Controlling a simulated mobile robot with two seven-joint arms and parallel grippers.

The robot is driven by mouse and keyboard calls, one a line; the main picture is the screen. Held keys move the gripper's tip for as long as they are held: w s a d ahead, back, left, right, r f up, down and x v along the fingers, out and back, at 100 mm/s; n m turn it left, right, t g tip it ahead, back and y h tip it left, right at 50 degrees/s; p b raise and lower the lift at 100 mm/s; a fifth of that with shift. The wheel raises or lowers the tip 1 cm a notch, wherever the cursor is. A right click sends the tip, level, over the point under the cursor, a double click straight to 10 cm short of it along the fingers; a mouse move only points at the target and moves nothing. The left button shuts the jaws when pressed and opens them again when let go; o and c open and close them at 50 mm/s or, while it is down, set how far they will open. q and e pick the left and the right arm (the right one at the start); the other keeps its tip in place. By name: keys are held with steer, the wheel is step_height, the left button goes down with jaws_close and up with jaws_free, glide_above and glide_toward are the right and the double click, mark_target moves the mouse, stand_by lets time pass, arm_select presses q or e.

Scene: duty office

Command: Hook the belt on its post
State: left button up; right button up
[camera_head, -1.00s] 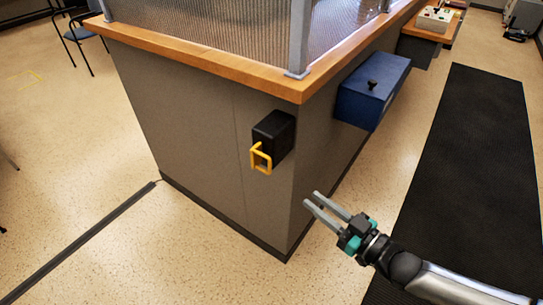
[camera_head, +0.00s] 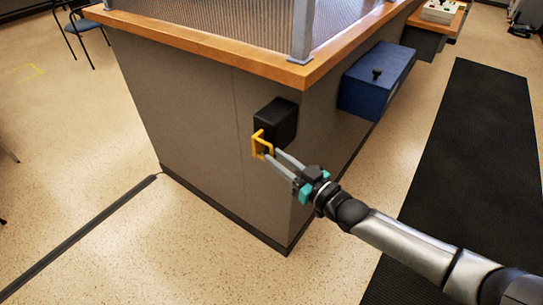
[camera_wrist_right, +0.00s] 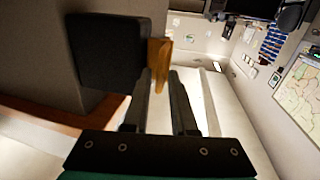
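A black belt housing (camera_head: 276,121) is fixed to the grey side of the counter near its corner. A yellow belt end (camera_head: 257,145), shaped like a square loop, sticks out from its front. No belt strap shows drawn out, and I see no post in these views. My right gripper (camera_head: 272,155) is open, its fingertips at the yellow loop. In the right wrist view the yellow end (camera_wrist_right: 160,57) lies just ahead of the gap between the two fingers (camera_wrist_right: 160,80), beside the black housing (camera_wrist_right: 105,50). I cannot tell whether they touch. My left gripper is out of view.
The counter has a wooden top edge (camera_head: 200,46) overhanging the housing. A blue box (camera_head: 374,80) juts from the counter's right side. A dark strip (camera_head: 80,240) runs along the floor at left, and a black mat (camera_head: 470,170) lies at right. The floor between is clear.

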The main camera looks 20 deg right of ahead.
steer(key=shift+x, duration=1.3)
jaws_close()
stand_by(0.5)
